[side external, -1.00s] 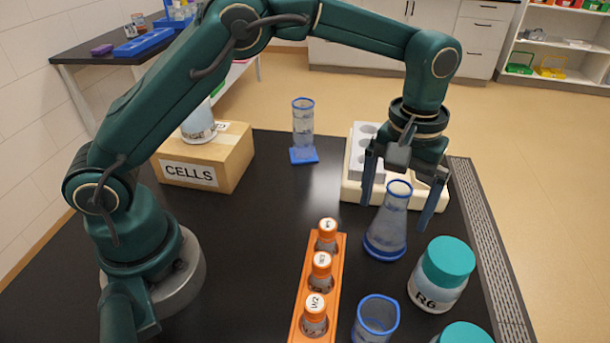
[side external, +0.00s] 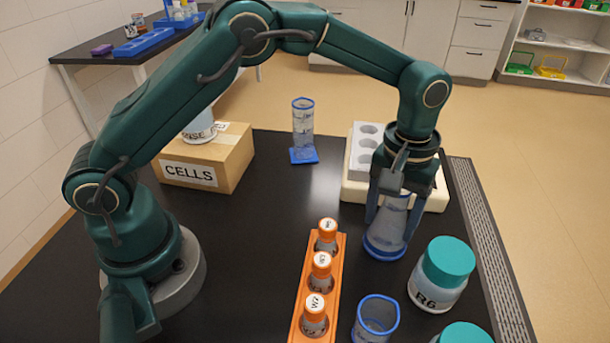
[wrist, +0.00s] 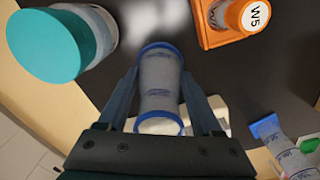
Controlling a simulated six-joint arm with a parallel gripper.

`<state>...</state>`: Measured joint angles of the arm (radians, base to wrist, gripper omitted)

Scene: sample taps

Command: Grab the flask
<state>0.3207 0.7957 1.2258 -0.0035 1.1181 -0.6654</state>
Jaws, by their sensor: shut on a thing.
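The flask (side external: 386,241) is clear with a blue rim and a blue base, and it stands upright on the black table. My gripper (side external: 389,213) is lowered over it, with one finger on each side, and is shut on its upper part. In the wrist view the flask (wrist: 160,85) lies between the two fingers of my gripper (wrist: 160,95). The flask's rim is partly hidden by my gripper in the side view.
An orange rack (side external: 338,270) with several capped vials stands left of the flask. A teal-lidded jar (side external: 441,280) is close at right. A blue-rimmed beaker (side external: 376,318) is in front. A white block with holes (side external: 362,155) is behind. A cylinder (side external: 303,125) and box (side external: 215,155) stand further left.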

